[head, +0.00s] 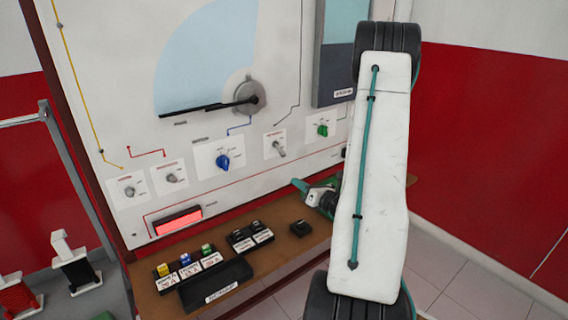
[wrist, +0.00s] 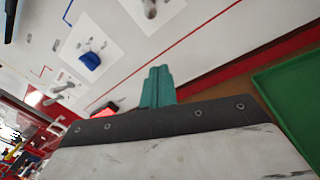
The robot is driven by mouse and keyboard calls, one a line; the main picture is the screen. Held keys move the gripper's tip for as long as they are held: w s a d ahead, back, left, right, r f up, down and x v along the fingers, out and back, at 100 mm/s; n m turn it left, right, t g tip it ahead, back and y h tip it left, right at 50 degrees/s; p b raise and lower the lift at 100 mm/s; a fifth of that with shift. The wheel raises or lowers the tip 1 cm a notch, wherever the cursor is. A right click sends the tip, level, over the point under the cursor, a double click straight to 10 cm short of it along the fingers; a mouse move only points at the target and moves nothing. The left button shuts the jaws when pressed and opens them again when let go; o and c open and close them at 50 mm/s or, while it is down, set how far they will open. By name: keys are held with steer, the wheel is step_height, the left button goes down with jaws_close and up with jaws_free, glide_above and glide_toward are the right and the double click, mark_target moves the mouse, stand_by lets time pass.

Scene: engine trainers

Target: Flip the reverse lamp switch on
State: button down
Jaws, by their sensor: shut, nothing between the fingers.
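A white upright panel carries a row of small switches. A grey toggle switch (head: 279,148) sits on a white plate between a blue knob (head: 223,162) and a green knob (head: 323,130). Two more grey toggles, a left one (head: 129,191) and a right one (head: 172,178), sit further left. The labels are too small to read, so I cannot tell which is the reverse lamp switch. My gripper (head: 299,184) has teal fingers, shut and empty, below the grey toggle and apart from it. In the wrist view, the shut fingers (wrist: 157,80) point toward the panel, with a grey toggle (wrist: 150,8) beyond them.
A wooden shelf (head: 280,248) below the panel holds coloured switches (head: 186,260), a black box (head: 216,285) and a small black switch (head: 300,228). A red lit display (head: 178,220) is on the panel. A wiper arm (head: 205,107) is mounted above. A green tray (wrist: 295,95) shows at right.

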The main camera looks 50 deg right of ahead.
mark_target(280, 150)
steer(key=w, duration=0.9)
steer(key=shift+w+d+r, duration=0.2)
steer(key=shift+w+d, duration=0.1)
steer(key=shift+w, duration=0.1)
steer(key=r, duration=0.1)
steer(key=s+d+r, duration=0.1)
steer(key=r, duration=0.1)
steer(key=shift+s+d+r, duration=0.15)
steer(key=shift+d+r, duration=0.1)
steer(key=shift+d, duration=0.05)
steer(key=shift+s+d, duration=0.1)
steer(key=shift+d, duration=0.05)
